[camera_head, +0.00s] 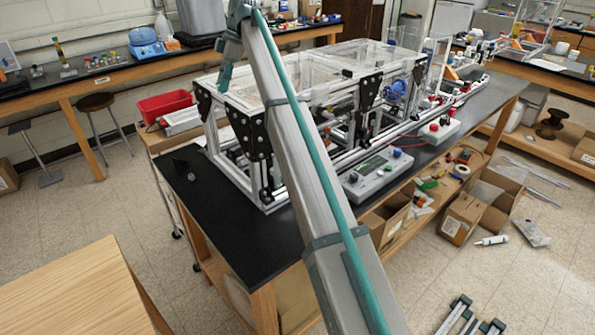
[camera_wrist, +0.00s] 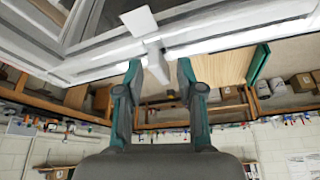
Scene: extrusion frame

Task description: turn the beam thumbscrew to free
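In the wrist view a pale tab-like piece (camera_wrist: 157,66), which looks like the beam thumbscrew, projects from a light metal beam (camera_wrist: 230,30). A second pale block (camera_wrist: 139,21) lies on the beam's other side. My gripper (camera_wrist: 159,72) has its two grey-teal fingers apart, one on each side of the tab, with a visible gap at both. In the head view my gripper (camera_head: 225,75) hangs by the left upper end of the extrusion frame (camera_head: 228,108). The thumbscrew cannot be made out there, and my arm hides part of the frame.
The frame stands on a black-topped bench (camera_head: 225,190) and has clear panels on top. A red bin (camera_head: 165,104) sits on a cart left of it. A grey control box (camera_head: 378,172) lies at the front right. The bench's front left corner is mostly clear.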

